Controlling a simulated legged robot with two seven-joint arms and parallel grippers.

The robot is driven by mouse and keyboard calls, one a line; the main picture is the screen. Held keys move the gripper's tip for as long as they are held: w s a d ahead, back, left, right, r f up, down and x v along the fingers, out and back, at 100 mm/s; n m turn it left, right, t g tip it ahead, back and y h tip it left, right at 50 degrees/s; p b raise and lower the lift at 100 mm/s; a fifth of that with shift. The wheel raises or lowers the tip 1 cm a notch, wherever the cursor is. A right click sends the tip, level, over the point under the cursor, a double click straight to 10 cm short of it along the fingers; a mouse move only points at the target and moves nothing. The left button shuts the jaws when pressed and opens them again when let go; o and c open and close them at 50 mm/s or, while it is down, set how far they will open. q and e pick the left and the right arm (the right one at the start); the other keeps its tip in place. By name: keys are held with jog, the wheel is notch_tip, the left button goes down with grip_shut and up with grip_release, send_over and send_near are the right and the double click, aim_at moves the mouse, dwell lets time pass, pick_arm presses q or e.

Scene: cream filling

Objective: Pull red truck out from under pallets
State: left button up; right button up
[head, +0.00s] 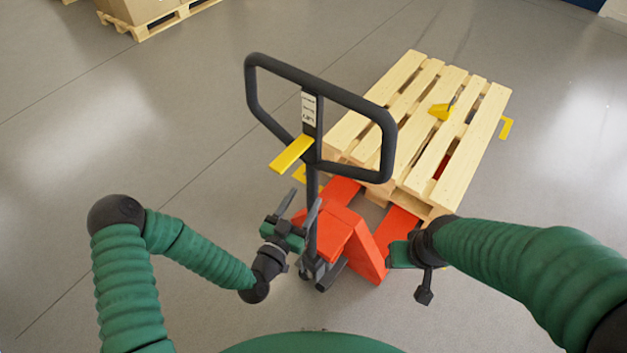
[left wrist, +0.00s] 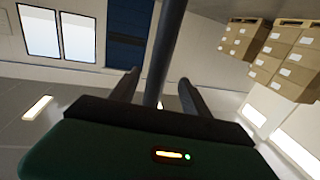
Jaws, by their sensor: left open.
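The red pallet truck (head: 340,237) stands in the middle of the head view, with its forks running under a wooden pallet (head: 455,85). Red shows between the slats. My left gripper (head: 305,197) is open beside the shaft, below the handle. In the left wrist view the shaft (left wrist: 168,45) shows between the two fingers (left wrist: 156,84); contact cannot be told. My right gripper (head: 424,285) is near the truck's right side, and its fingers are unclear.
A small yellow object (head: 441,111) lies on the pallet. Yellow floor marks (head: 506,127) show at the pallet's corners. Another pallet (head: 150,28) with boxes is at the far upper left. Stacked boxes (left wrist: 272,55) show in the left wrist view. The grey floor (head: 130,120) at left is clear.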

aim_at(317, 183)
pick_arm(q)
jog(key=x, duration=0.7)
jog(key=shift+s+d+r, duration=0.1)
jog(key=shift+s+d, duration=0.1)
jog(key=shift+d, duration=0.15)
jog(key=shift+w+a, duration=0.1)
jog(key=shift+w, duration=0.5)
jog(key=c, duration=0.6)
grip_shut()
dwell(1.4)
